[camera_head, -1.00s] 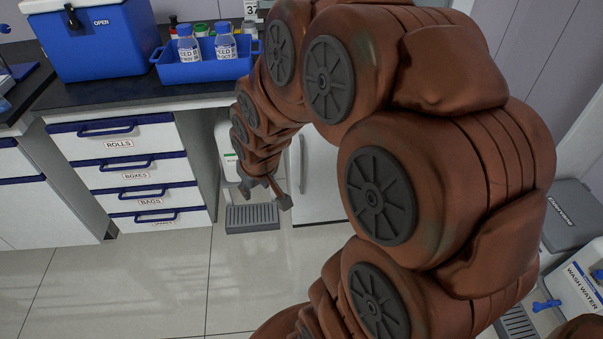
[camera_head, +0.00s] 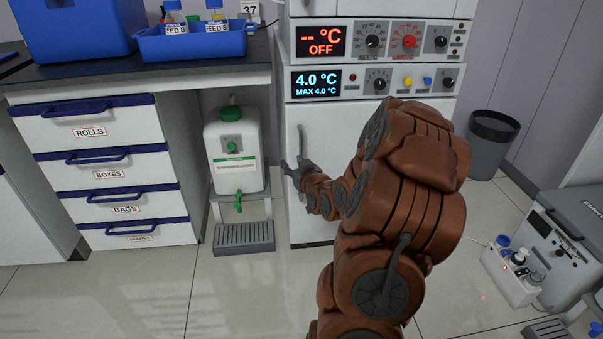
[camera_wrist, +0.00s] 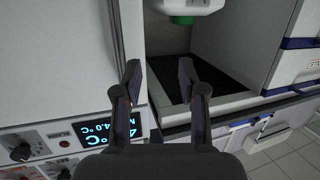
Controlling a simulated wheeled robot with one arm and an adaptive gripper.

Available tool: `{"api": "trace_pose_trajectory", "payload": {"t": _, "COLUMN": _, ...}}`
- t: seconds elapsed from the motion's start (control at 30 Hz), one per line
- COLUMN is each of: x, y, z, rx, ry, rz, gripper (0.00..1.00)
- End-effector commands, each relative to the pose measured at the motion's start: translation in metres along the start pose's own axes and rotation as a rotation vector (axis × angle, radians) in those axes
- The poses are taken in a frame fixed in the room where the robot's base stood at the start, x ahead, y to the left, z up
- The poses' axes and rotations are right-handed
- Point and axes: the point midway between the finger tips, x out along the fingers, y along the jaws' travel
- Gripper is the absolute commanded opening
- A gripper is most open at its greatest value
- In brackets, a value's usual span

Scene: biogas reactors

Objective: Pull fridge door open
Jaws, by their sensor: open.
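The white fridge door (camera_head: 330,120) is below the 4.0 °C display panel and looks shut. Its upright handle (camera_head: 301,140) is near the door's left edge, partly hidden by my gripper (camera_head: 293,170). My gripper is open at the handle, its fingers close to the door's left edge. In the wrist view, my gripper (camera_wrist: 160,82) shows two dark fingers spread apart, with nothing seen held between them. The door (camera_wrist: 55,55) fills the left there, with a thin upright bar beside the left finger. I cannot tell whether the fingers touch the handle.
A white jug (camera_head: 233,165) with a green tap stands on a stand left of the fridge. A drawer cabinet (camera_head: 110,175) is further left. A bin (camera_head: 490,145) stands right, and grey equipment (camera_head: 565,240) is at lower right. The tiled floor in front is open.

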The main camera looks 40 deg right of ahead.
Motion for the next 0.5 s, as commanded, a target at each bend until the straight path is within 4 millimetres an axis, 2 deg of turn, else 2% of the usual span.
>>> {"api": "trace_pose_trajectory", "payload": {"t": 0.03, "x": 0.003, "y": 0.013, "z": 0.021, "rx": 0.015, "ry": 0.036, "rz": 0.023, "gripper": 0.41}}
{"api": "trace_pose_trajectory", "payload": {"t": 0.1, "x": 0.004, "y": 0.025, "z": 0.027, "rx": 0.026, "ry": 0.086, "rz": 0.044, "gripper": 0.41}}
{"api": "trace_pose_trajectory", "payload": {"t": 0.3, "x": 0.002, "y": 0.047, "z": 0.029, "rx": 0.044, "ry": 0.176, "rz": 0.084, "gripper": 0.41}}
{"api": "trace_pose_trajectory", "payload": {"t": 0.5, "x": 0.011, "y": 0.050, "z": 0.026, "rx": 0.045, "ry": 0.190, "rz": 0.087, "gripper": 0.41}}
